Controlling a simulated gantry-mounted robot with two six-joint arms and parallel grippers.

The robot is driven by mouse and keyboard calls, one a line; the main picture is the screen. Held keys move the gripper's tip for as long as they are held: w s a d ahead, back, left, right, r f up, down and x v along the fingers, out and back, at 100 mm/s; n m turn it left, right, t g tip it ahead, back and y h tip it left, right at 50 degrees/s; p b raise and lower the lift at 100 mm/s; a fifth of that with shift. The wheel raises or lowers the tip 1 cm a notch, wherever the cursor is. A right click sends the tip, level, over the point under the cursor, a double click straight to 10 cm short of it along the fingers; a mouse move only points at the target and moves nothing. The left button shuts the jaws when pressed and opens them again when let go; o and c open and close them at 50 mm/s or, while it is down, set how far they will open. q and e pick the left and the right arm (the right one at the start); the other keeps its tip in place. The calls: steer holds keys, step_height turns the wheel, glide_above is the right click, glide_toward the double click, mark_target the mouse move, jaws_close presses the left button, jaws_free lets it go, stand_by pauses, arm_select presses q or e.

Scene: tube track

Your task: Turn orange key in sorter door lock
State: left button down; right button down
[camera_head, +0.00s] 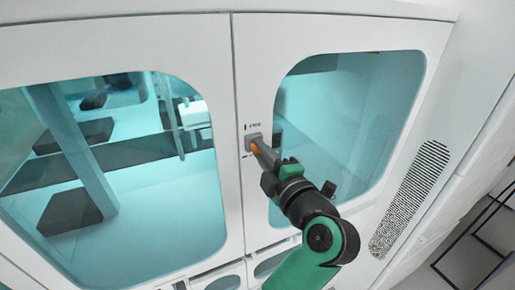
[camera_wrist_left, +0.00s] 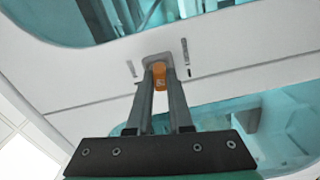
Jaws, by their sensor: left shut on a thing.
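The orange key (camera_wrist_left: 160,82) sits at the grey lock (camera_wrist_left: 157,59) on the white sorter door, in the wrist view. My left gripper (camera_wrist_left: 160,72) is shut on the key, with one finger on each side of it. In the head view, the left gripper (camera_head: 257,146) reaches the lock (camera_head: 252,138) near the inner edge of the right door (camera_head: 258,90). A small orange part of the key (camera_head: 255,148) shows between the fingers there. How far the key is inserted or turned is hidden. My right gripper is not in view.
The left door (camera_head: 228,110) and the right door have large tinted windows, with a narrow seam between them. Dark blocks show behind the left window (camera_head: 150,215). A vent grille (camera_head: 410,195) is at the right. Smaller panels lie below the doors.

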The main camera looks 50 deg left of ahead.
arm_select(q)
steer(key=shift+f+n+b, duration=0.15)
steer(key=shift+n+b, duration=0.3)
steer(key=shift+n, duration=0.05)
steer(key=c, duration=0.7)
jaws_free()
steer(key=shift+c, duration=0.2)
steer(key=b+v, duration=0.2)
steer(key=v, duration=0.9)
steer(key=shift+s+d+b, duration=0.2)
steer(key=shift+d+b, duration=0.05)
steer(key=shift+b, duration=0.1)
